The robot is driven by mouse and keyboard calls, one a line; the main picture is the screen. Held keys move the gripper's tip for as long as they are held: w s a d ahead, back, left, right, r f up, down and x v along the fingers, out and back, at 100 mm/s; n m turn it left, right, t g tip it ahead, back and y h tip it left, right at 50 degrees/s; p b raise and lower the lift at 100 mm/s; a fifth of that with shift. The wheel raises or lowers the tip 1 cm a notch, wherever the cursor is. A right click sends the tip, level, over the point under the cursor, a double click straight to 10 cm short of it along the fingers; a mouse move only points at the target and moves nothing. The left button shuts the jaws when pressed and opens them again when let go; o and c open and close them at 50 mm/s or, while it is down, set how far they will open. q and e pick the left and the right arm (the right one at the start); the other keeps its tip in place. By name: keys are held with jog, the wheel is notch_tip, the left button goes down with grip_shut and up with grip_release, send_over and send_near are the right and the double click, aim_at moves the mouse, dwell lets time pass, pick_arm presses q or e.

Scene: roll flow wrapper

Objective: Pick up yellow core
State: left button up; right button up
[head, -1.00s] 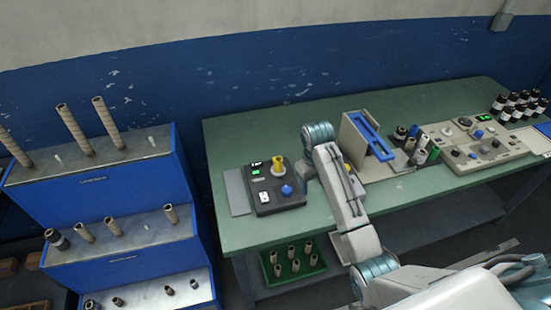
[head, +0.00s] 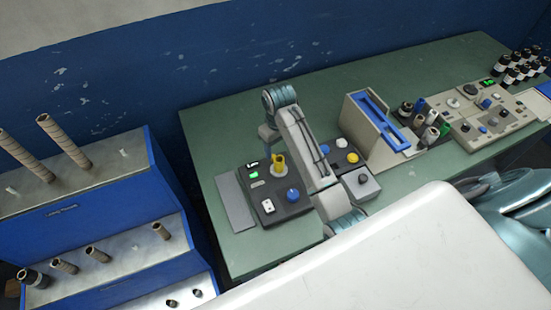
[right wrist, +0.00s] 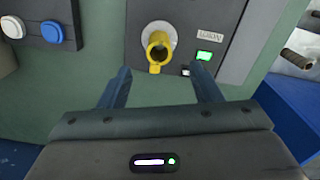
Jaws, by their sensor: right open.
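The yellow core (head: 278,162) stands on a pale round seat on a dark control box (head: 266,205) at the left part of the green bench. In the right wrist view the yellow core (right wrist: 158,50) shows from above as a short open tube with a small tab. My right gripper (right wrist: 160,82) is open, its two dark fingers apart on either side below the core, with nothing between them. In the head view my right arm reaches over the bench beside the control box, and the gripper (head: 270,140) is partly hidden behind its own wrist. My left gripper is not in view.
A blue button (head: 293,195) rises from the control box near my arm. A beige holder with a blue frame (head: 380,120) stands to the right. Blue shelves (head: 90,215) with several brown tubes stand left. Bare green bench (head: 225,135) lies behind the box.

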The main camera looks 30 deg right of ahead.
aim_at(279, 160)
jog(key=shift+s+f+p, duration=0.3)
jog(key=shift+f+p, duration=0.05)
jog(key=shift+f, duration=1.25)
jog(key=shift+w+f+p, duration=0.25)
jog(key=shift+f+p, duration=0.05)
jog(key=shift+p, duration=0.05)
notch_tip(279, 160, down, 4)
jog(key=shift+p, duration=1.2)
jog(key=shift+f, duration=0.55)
jog(key=shift+r, duration=0.1)
jog(key=c, duration=1.1)
jog(key=shift+w, duration=0.1)
